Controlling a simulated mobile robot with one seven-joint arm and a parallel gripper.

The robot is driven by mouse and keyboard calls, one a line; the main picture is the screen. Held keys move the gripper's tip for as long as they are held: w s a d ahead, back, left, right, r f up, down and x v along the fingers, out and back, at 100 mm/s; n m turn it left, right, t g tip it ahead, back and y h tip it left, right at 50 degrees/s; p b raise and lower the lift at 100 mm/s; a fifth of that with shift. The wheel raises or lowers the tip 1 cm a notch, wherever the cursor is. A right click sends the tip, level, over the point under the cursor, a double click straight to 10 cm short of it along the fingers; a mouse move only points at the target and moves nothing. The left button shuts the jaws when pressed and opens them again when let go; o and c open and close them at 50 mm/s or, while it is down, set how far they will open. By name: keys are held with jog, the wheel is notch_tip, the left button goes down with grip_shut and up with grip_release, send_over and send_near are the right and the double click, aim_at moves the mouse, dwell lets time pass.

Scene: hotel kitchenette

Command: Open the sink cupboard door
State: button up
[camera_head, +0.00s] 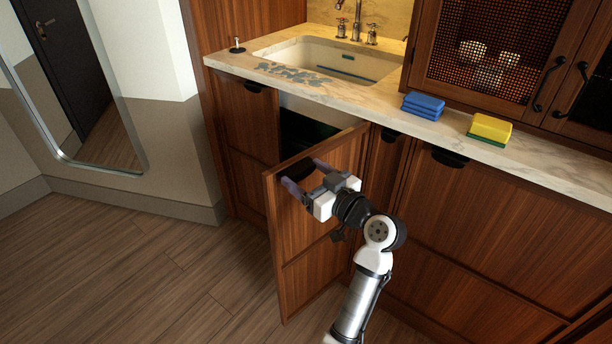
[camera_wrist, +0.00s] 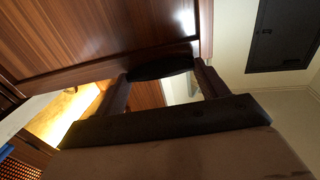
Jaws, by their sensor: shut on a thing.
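The sink cupboard door (camera_head: 305,255) is brown wood and stands partly open, swung out from the cabinet under the sink. The dark cupboard opening (camera_head: 300,132) shows behind its top edge. My gripper (camera_head: 306,176) is at the upper part of the door, near its free edge. In the wrist view, a black cup-shaped handle (camera_wrist: 160,66) on the door (camera_wrist: 85,35) lies between the fingers of my gripper (camera_wrist: 160,85), which is shut on it.
Closed cabinets (camera_head: 480,235) stand to the right. The wooden floor (camera_head: 150,265) left of the door is clear.

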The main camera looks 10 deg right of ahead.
jog(key=o, duration=1.2)
jog(key=shift+c, duration=0.2)
jog(key=b+v, duration=0.2)
jog(key=v, duration=1.1)
jog(key=shift+s, duration=0.35)
jog(key=shift+d, duration=0.1)
